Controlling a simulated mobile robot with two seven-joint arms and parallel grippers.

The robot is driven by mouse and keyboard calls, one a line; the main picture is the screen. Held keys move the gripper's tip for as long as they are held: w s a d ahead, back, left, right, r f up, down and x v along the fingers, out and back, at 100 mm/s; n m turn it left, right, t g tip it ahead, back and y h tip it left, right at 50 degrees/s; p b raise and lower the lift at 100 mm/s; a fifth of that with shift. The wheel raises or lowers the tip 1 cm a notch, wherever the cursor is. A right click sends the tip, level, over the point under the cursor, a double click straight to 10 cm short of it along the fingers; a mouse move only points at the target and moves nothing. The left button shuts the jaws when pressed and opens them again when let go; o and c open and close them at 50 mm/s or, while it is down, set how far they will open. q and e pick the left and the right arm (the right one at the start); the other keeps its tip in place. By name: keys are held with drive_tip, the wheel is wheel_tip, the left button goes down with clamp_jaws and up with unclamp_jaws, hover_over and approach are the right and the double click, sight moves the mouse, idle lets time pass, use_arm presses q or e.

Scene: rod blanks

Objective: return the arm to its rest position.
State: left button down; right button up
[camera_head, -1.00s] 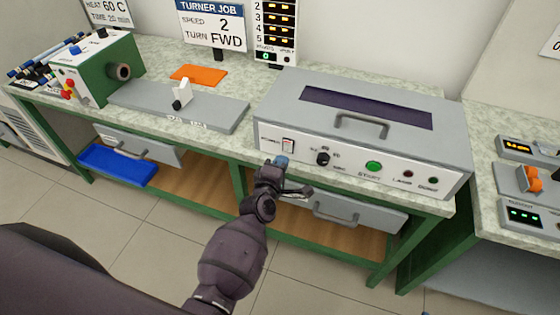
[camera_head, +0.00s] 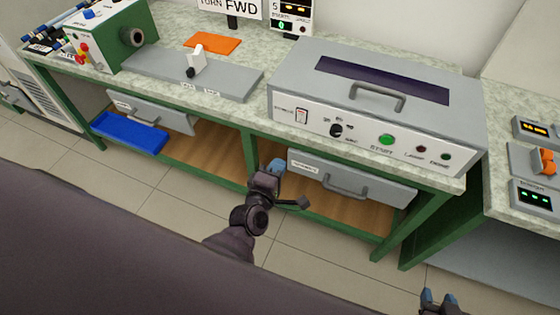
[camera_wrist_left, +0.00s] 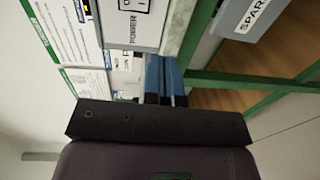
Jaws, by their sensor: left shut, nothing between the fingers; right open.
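My left gripper (camera_head: 276,166) is in front of the bench, below the bench top's front edge and to the left of the right-hand drawer. Its blue fingers are shut with nothing between them, and they also show in the left wrist view (camera_wrist_left: 165,80). It appears to touch nothing. My right gripper (camera_head: 438,298) shows at the bottom right edge of the head view, with its blue fingertips apart and empty. Most of the right arm is out of view.
A grey box machine (camera_head: 372,118) with a green button stands on the bench above my left gripper. The drawer (camera_head: 350,182) and a blue tray (camera_head: 128,132) are below the bench top. Another bench with control boxes (camera_head: 533,194) is at the right. Open floor lies in front.

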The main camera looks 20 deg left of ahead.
idle(0.5)
use_arm(q)
drive_tip(key=s+a+f+m+g, duration=0.2)
drive_tip(key=s+a+m, duration=0.3)
drive_tip(key=s+m, duration=0.3)
drive_tip(key=s+a+f+m+g, duration=0.3)
drive_tip(key=s+a+m, duration=0.3)
drive_tip(key=s+m, duration=0.3)
drive_tip(key=shift+s+f+m+g+y, duration=0.15)
drive_tip(key=shift+f+m+g+y, duration=0.2)
drive_tip(key=shift+m, duration=0.45)
drive_tip(key=shift+f, duration=0.1)
